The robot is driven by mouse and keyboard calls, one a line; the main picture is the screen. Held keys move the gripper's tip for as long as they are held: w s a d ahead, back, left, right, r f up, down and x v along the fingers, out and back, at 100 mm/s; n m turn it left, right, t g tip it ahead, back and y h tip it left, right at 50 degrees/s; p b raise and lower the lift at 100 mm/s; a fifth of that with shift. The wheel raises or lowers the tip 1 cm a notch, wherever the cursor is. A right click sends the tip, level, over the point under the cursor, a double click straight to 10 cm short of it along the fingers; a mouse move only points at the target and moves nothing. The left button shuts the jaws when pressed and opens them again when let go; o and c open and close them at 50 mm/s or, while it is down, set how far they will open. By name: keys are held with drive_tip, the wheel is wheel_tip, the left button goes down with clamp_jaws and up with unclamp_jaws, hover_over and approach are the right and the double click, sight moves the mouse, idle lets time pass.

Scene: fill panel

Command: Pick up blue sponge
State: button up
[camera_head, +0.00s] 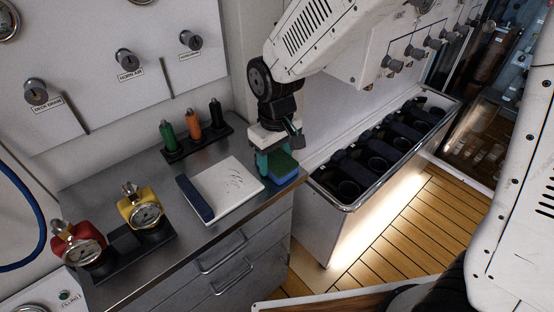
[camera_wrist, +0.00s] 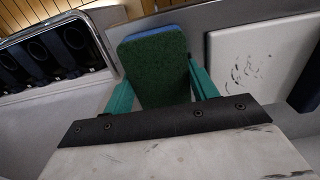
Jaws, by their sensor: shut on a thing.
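The blue sponge (camera_head: 284,166) has a dark green top and a blue lower layer. It is at the right end of the steel counter, by the edge. My gripper (camera_head: 271,162) points down at it with teal fingers. In the wrist view the sponge (camera_wrist: 157,68) is between the two teal fingers of my gripper (camera_wrist: 157,85), with its blue edge at the far side. The fingers are shut on the sponge. Whether its underside touches the counter cannot be told.
A white board (camera_head: 228,190) with a dark blue edge lies left of the sponge. Green, orange and black bottles (camera_head: 193,133) stand behind it. Red and yellow gauges (camera_head: 145,212) sit at the left. A trough of black holders (camera_head: 375,160) is beyond the counter's right edge.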

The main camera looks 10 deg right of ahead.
sight(275, 158)
drive_tip(key=shift+r, duration=0.15)
wheel_tip(275, 158, up, 4)
drive_tip(key=shift+f, duration=0.2)
drive_tip(key=s+a, duration=0.3)
drive_tip(key=s, duration=0.4)
drive_tip(key=s+a+r, duration=0.1)
drive_tip(key=s+a, duration=0.2)
drive_tip(key=s, duration=0.4)
drive_tip(key=shift+s+a, duration=0.25)
drive_tip(key=shift+a, duration=0.1)
drive_tip(key=shift+o, duration=0.7)
drive_tip(key=shift+c, duration=0.4)
